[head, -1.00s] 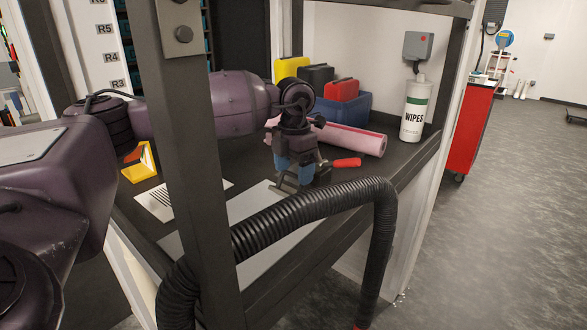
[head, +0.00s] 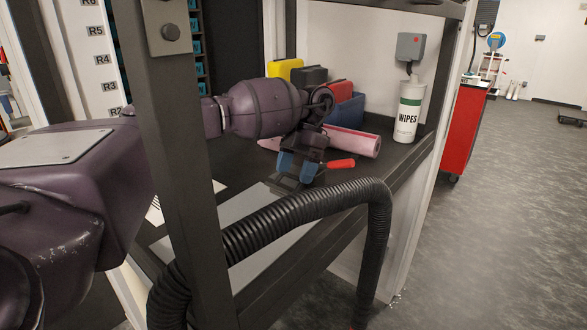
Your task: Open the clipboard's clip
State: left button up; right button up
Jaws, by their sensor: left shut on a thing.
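The clipboard (head: 243,208) appears as a flat light grey board on the dark bench, partly hidden behind a black hose and a frame post. Its dark clip (head: 283,181) seems to be at the far end, mostly hidden by the gripper. My left gripper (head: 290,180) comes in from the left and is down at that end, tilted. It is shut, apparently on the clip's lever; the contact is too small and dark to see clearly. I cannot tell how far the clip is open. My right gripper is out of view.
A red handle (head: 341,163) lies close right of the gripper. The ribbed black hose (head: 300,209) and dark post (head: 181,160) cross in front.

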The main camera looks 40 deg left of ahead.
pick_arm(q)
jog(key=shift+f, duration=0.15)
jog(key=o, duration=0.7)
jog(key=shift+c, duration=0.2)
jog(key=shift+w, duration=0.1)
jog(key=v, duration=0.7)
jog(key=shift+w+r+p, duration=0.15)
jog(key=shift+r+p, duration=0.05)
jog(key=shift+p, duration=0.15)
jog(key=shift+d, duration=0.1)
